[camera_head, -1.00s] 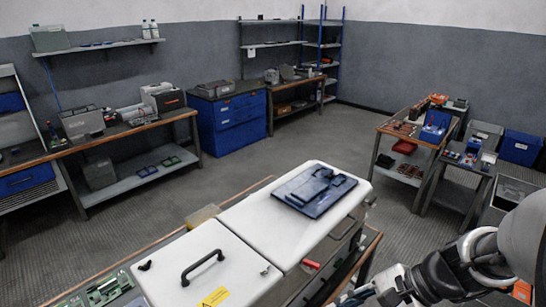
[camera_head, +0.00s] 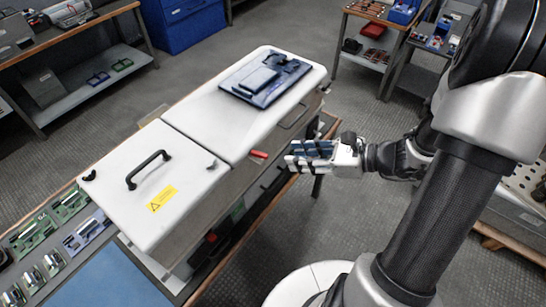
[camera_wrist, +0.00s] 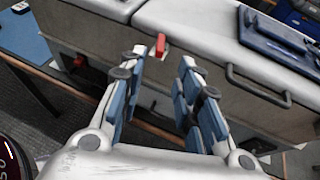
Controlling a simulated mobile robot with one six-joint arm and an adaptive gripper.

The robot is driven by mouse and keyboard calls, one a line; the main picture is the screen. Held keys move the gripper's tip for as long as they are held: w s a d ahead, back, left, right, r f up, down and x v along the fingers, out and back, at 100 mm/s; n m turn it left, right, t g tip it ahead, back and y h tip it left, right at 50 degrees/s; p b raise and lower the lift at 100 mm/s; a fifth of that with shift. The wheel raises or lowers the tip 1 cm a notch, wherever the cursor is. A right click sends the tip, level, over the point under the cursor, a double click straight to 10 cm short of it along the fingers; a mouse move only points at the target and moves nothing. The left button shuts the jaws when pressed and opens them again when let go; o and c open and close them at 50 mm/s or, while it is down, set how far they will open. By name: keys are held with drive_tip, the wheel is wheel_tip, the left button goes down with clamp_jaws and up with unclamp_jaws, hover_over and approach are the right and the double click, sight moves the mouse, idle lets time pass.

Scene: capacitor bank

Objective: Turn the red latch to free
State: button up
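The red latch (camera_head: 258,154) sticks out from the front side of the white cabinet (camera_head: 225,125), just below the seam between its two lids. It also shows in the wrist view (camera_wrist: 160,45), beyond my fingertips and a little left of the middle between them. My gripper (camera_head: 297,157) is to the right of the latch in the head view, apart from it. In the wrist view my gripper (camera_wrist: 165,65) is open, with nothing between its blue-padded fingers. A second red part (camera_wrist: 78,62) shows lower on the cabinet side, to the left.
A dark blue panel (camera_head: 266,77) lies on the right lid. The left lid has a black handle (camera_head: 150,169) and a yellow warning label (camera_head: 161,197). A bar handle (camera_wrist: 258,87) juts from the cabinet's front. Green boards (camera_head: 70,203) lie at the left.

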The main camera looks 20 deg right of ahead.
sight(267, 155)
drive_tip(key=b+x, duration=0.1)
drive_tip(key=x, duration=0.7)
drive_tip(key=shift+f+b, duration=0.1)
drive_tip(key=shift+b, duration=0.3)
clamp_jaws()
